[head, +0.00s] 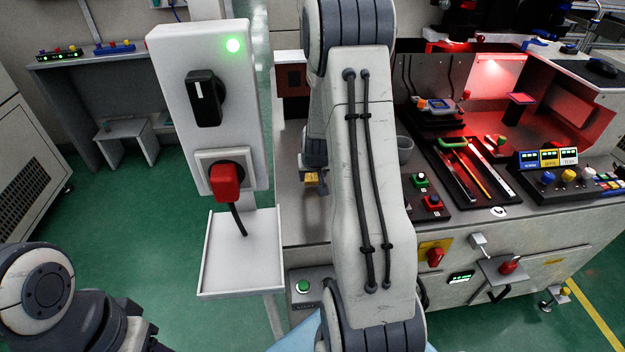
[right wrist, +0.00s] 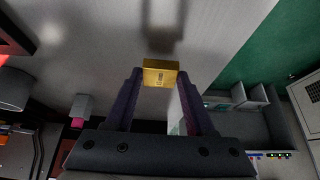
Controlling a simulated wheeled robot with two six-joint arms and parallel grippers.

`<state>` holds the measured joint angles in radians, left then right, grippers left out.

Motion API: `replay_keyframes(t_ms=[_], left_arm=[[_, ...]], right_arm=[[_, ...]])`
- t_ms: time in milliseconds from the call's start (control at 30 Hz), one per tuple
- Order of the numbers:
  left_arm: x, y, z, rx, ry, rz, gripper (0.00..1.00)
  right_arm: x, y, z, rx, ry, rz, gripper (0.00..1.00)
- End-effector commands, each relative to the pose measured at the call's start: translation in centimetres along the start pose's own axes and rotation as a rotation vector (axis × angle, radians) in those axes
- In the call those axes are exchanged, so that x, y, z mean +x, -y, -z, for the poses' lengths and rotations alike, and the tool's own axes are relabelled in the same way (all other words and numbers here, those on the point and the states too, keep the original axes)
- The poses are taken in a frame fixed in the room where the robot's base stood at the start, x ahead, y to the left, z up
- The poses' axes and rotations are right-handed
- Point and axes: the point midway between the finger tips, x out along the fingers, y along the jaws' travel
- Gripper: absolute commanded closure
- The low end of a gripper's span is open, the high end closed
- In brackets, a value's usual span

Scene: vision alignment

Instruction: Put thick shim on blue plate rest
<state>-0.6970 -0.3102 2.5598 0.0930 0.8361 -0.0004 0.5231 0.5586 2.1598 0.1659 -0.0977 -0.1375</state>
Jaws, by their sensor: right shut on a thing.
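A small gold block with dark marks, seemingly the thick shim (right wrist: 160,73), is between the fingertips of my right gripper (right wrist: 158,84) in the right wrist view. The gripper is shut on it. In the head view the gold block (head: 312,179) shows beside my right arm, over the left part of the grey bench; the arm hides much of that gripper. I cannot tell which is the blue plate rest. My left gripper's fingers are out of view.
A white post with a red plug (head: 225,182) and a tray (head: 250,278) stands left of the bench. Green and red buttons (head: 432,203), a dark tool tray (head: 470,168) and a control box (head: 548,160) occupy the bench. Bare bench top shows near the gold block.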

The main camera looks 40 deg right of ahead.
Motion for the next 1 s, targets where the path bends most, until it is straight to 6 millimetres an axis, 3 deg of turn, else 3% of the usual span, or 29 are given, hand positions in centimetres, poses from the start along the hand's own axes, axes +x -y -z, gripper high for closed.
replay_keyframes(t_ms=[33,133,533,567,633,1000], left_arm=[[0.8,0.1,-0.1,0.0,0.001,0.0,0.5],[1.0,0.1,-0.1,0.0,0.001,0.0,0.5],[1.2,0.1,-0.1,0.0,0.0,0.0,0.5],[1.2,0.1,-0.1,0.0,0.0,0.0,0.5],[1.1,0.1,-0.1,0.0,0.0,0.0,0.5],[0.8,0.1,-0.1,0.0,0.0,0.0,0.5]], right_arm=[[1.2,0.0,-0.7,-0.001,0.002,0.0,1.0],[2.0,0.0,-1.1,-0.001,0.001,0.0,1.0],[2.4,-0.1,-1.3,0.001,-0.001,0.0,1.0],[2.4,-0.1,-1.4,0.001,0.001,0.0,0.42],[2.3,-0.1,-1.3,0.001,0.001,0.0,0.16],[1.9,-0.1,-1.1,0.001,0.0,0.0,0.16]])
